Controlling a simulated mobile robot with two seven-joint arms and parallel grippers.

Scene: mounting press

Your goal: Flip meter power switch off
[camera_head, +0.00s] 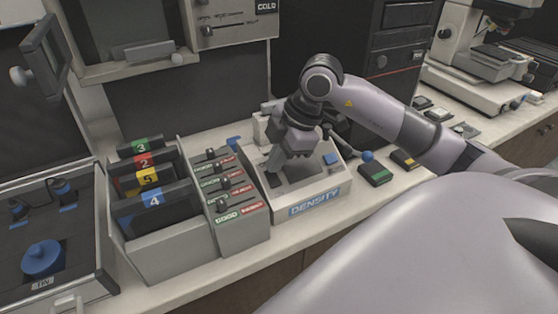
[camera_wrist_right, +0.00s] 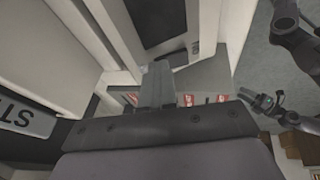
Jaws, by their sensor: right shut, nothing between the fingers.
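The density meter (camera_head: 335,181) is a light grey box with a blue DENSITY label on its front, standing on the counter in the head view. It has a small blue square at its right and a lever with a blue knob (camera_head: 368,156). My right gripper (camera_head: 274,163) points down over the left part of the meter. Its fingers are shut and empty; they also show in the right wrist view (camera_wrist_right: 157,85). I cannot make out the power switch; the gripper and arm cover part of the meter.
Left of the meter stands a sorter (camera_head: 240,215) with several green GOOD and red labels, then a rack (camera_head: 160,245) of numbered dark holders. Small dark boxes (camera_head: 376,175) lie on the counter to the right. A microscope (camera_head: 475,60) stands at the back right.

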